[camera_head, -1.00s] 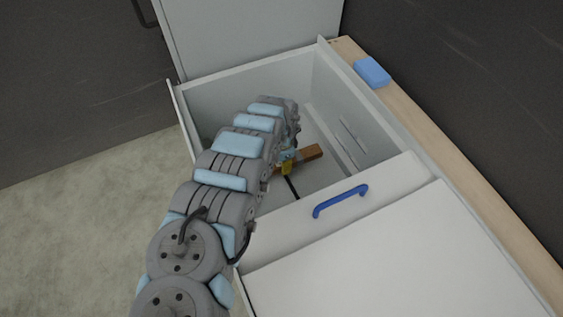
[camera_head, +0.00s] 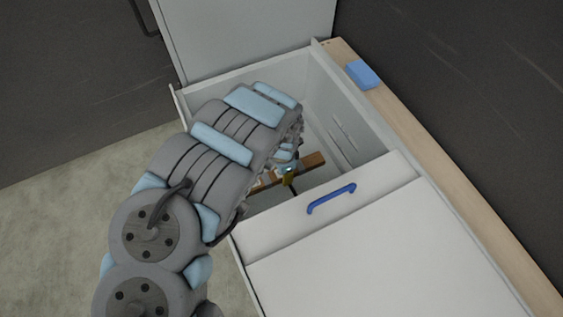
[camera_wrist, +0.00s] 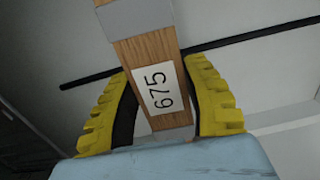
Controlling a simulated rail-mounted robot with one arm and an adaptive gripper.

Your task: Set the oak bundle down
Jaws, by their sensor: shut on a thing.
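The oak bundle (camera_head: 312,161) is a brown wooden bar over the inside of an open white drawer (camera_head: 362,118). In the wrist view the oak bundle (camera_wrist: 150,55) carries a white label reading 675 and a grey band near the top. My gripper (camera_head: 288,174) is partly hidden by my arm in the head view. In the wrist view the yellow ribbed fingers of my gripper (camera_wrist: 165,105) are shut on the bundle, one on each side. I cannot tell whether the bundle touches the drawer floor.
A dark thin rod (camera_wrist: 225,40) passes behind the bundle. A blue block (camera_head: 364,74) lies on the wooden ledge (camera_head: 405,128) at the right. A grey panel (camera_head: 245,35) stands behind the drawer.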

